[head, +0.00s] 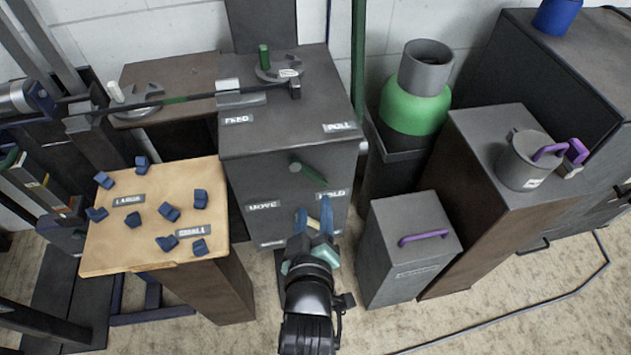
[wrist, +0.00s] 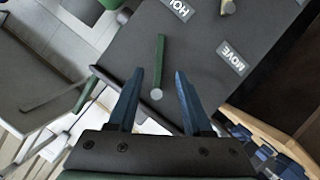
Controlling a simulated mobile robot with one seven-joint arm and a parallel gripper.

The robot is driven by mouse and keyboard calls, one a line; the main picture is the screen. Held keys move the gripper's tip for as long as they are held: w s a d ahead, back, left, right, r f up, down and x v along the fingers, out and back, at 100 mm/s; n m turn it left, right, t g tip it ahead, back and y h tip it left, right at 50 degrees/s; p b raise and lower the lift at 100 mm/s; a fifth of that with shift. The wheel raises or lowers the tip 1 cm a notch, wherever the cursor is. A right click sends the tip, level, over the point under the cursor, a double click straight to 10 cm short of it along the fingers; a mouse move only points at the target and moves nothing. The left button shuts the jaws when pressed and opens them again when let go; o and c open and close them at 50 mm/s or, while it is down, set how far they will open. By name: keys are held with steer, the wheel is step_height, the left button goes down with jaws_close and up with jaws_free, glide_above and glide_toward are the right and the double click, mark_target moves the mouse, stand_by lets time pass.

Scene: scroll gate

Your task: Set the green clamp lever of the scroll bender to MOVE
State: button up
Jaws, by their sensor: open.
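The green clamp lever (head: 311,171) is on the front of the dark grey scroll bender (head: 245,180). It slants down to the right from a grey round end, its green end towards the HOLD label (head: 331,196). The MOVE label (head: 263,205) is at the left. My gripper (head: 314,209) is in front of this face, below the lever in the head view. In the wrist view, my gripper (wrist: 160,72) is open and the lever (wrist: 160,60) shows between the blue fingers. I see no contact; the depth between them is unclear. The MOVE label (wrist: 232,58) is at the right there.
A wooden-topped stand (head: 150,225) with several blue pieces is at the left. A grey box with a purple handle (head: 410,245) stands close at the right. A green-and-grey bottle (head: 415,105) is behind it. A rod crosses the bender's top.

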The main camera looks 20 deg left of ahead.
mark_target(316, 181)
steer(key=b+x, duration=0.1)
steer(key=x, duration=0.7)
steer(key=shift+w, duration=0.35)
jaws_close()
steer(key=shift+f, duration=0.1)
stand_by(0.9)
